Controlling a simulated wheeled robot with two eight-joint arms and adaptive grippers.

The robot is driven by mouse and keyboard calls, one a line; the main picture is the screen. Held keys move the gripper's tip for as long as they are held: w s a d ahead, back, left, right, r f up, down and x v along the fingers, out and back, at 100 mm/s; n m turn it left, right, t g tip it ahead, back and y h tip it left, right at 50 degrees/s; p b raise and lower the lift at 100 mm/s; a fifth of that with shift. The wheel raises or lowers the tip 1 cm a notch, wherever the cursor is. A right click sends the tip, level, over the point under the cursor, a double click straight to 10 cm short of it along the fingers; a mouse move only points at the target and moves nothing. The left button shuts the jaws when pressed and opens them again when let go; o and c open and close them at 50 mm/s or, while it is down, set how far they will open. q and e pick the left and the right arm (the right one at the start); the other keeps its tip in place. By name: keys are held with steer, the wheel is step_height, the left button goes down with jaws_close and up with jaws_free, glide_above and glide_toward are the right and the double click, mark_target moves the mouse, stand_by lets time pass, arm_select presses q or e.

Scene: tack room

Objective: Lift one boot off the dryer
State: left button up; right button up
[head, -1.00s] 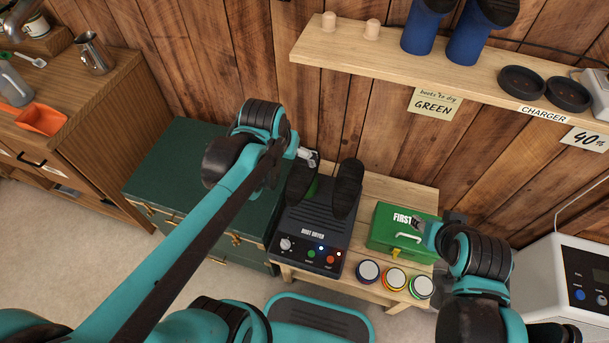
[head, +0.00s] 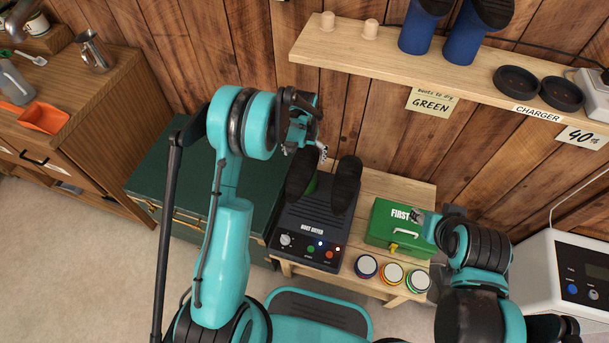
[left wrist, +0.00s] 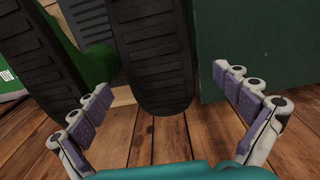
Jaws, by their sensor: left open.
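The boot dryer (head: 312,222) is a dark box with a knob, buttons and lights on its front. Two boots sit on it upside down with dark ridged soles up, the left boot (head: 301,172) and the right boot (head: 346,186); some green shows below the soles. My left gripper (head: 320,154) is above and behind the left boot. In the left wrist view my open fingers (left wrist: 162,80) point toward one sole (left wrist: 155,50), one on each side, with no clear contact. The other boot's sole (left wrist: 40,65) lies left of them. My right gripper (head: 420,214) is by the first-aid box.
A green cabinet (head: 165,165) stands left. A wall shelf (head: 385,55) with blue boots (head: 464,40) hangs above, with a note reading "boots to dry GREEN" (head: 433,102).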

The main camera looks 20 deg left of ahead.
mark_target(305, 162)
arm_select(q)
step_height(305, 162, down, 6)
steer(key=b, duration=0.3)
steer(key=shift+s, duration=0.1)
steer(key=shift+r, duration=0.1)
steer(key=c, duration=2)
